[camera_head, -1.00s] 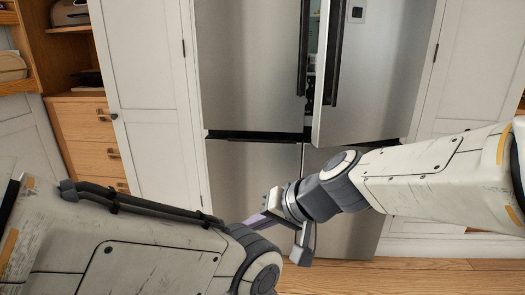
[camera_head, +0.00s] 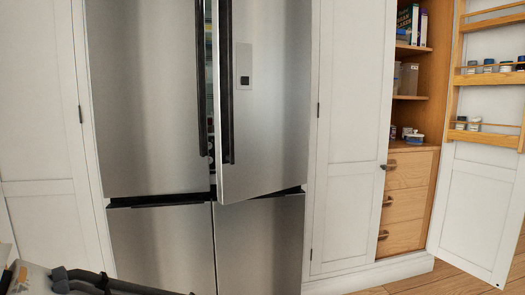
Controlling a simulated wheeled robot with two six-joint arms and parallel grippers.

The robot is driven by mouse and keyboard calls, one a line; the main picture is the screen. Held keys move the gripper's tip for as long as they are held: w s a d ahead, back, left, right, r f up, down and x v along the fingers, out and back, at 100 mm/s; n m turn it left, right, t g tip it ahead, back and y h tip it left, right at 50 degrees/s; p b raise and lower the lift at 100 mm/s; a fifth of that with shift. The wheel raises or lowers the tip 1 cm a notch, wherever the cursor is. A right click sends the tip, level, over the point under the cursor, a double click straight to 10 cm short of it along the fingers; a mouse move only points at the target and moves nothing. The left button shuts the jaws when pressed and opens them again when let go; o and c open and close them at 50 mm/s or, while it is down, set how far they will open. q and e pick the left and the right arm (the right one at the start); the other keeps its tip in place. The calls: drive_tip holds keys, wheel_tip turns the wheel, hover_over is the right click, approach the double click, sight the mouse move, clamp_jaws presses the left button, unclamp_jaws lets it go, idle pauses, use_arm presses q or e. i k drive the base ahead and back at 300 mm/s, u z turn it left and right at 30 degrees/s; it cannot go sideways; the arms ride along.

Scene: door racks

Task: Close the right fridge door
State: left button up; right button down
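The right fridge door (camera_head: 265,110) is the upper right steel door, with a dark vertical handle (camera_head: 227,90) along its left edge and a small dark panel. It stands slightly ajar, its lower edge jutting out in front of the lower doors. A narrow gap (camera_head: 210,120) shows the fridge inside. The upper left fridge door (camera_head: 145,100) looks shut. My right arm and gripper are out of view.
White cupboard panels flank the fridge. To the right, a wooden cupboard with shelves and drawers (camera_head: 405,205) stands open, its white door (camera_head: 480,200) with jar racks swung outward. Wooden floor (camera_head: 450,280) shows at the bottom right.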

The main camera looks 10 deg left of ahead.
sight(261, 127)
drive_tip(key=k, duration=1.15)
drive_tip(key=u, duration=0.65)
drive_tip(key=i, duration=1.65)
drive_tip(key=u, duration=0.05)
